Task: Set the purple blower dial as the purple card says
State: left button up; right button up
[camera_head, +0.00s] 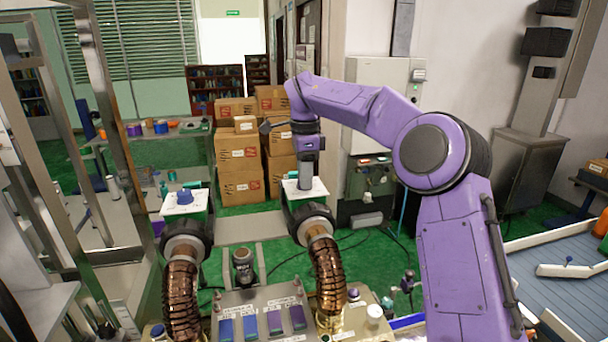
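My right gripper (305,186) points straight down at the end of the purple arm. Its grey fingers meet the white dial plate (291,185) on the right blower. Any dial on this plate is hidden behind the fingers, and I cannot tell whether they grip it. A blue dial (184,197) sits on the white plate (170,208) of the left blower. My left gripper is not in view.
Bronze ribbed hoses (182,295) rise to both blowers, the right hose (328,275) close below my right gripper. A dark cylinder (243,266) stands between them. Stacked cardboard boxes (240,165) are behind. A metal frame stands at the left.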

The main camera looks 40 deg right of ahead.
jog(key=shift+a+f+m, duration=0.15)
jog(key=shift+m, duration=0.15)
jog(key=shift+m, duration=1.1)
jog(key=m, duration=0.3)
jog(key=shift+m, duration=0.3)
jog(key=m+b, duration=0.1)
jog(key=m, duration=0.4)
jog(key=shift+m, duration=0.3)
jog(key=m+b, duration=0.1)
jog(key=m, duration=0.5)
jog(key=shift+b, duration=0.4)
jog(key=m+b, duration=0.1)
jog(key=m, duration=0.3)
jog(key=shift+b, duration=0.3)
jog(key=shift+d+m+b, duration=0.2)
jog(key=shift+m+b, duration=0.2)
jog(key=shift+m, duration=1)
jog(key=shift+r, duration=0.2)
